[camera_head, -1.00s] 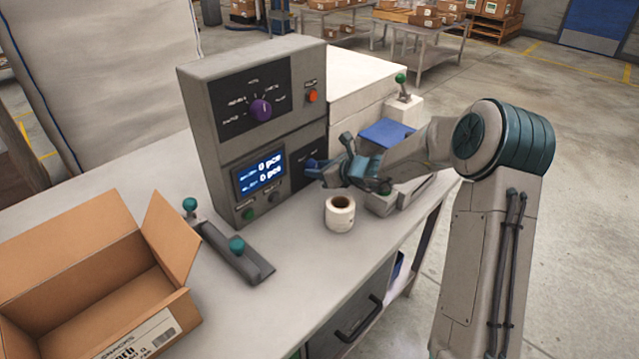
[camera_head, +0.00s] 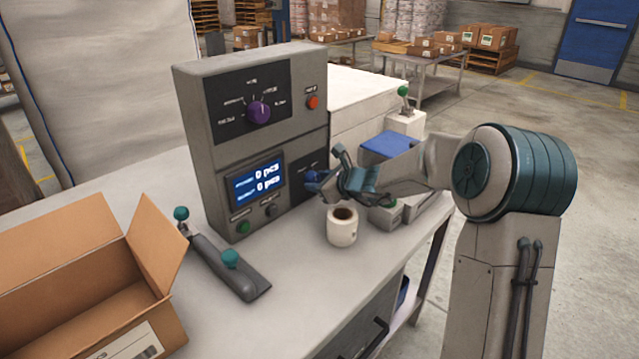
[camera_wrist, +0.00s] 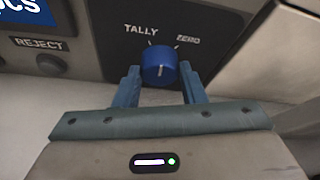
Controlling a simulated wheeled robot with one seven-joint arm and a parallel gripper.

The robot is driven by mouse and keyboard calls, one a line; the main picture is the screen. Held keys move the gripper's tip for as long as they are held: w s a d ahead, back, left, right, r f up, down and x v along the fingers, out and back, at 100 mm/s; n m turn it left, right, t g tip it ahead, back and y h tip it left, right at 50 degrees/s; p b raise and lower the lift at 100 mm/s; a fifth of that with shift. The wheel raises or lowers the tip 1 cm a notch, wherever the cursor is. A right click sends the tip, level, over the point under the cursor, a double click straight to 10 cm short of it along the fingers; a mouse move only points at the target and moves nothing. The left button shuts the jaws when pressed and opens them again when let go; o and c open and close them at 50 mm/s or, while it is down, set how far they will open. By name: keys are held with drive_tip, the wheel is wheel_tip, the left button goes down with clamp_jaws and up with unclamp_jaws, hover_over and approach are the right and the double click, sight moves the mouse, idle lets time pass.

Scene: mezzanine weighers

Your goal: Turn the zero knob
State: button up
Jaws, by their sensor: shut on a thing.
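The zero knob is a round blue knob (camera_wrist: 159,69) with a pale pointer line, on a dark panel between the printed words TALLY and ZERO in the wrist view. The line stands nearly upright in that picture. My gripper (camera_wrist: 160,86) has one blue finger on each side of the knob and is shut on it. In the head view my gripper (camera_head: 318,184) reaches the lower right of the grey weigher cabinet (camera_head: 190,130), and its fingers hide the knob there.
A purple selector knob (camera_head: 258,112) and a red button (camera_head: 312,102) are higher on the cabinet. A lit display (camera_head: 258,182) sits left of my gripper. A white label roll (camera_head: 341,229) stands just below my gripper. An open carton (camera_head: 150,250) is at the left.

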drive_tip(key=o, duration=1)
drive_tip(key=v, duration=1.4)
drive_tip(key=shift+w+f, duration=0.1)
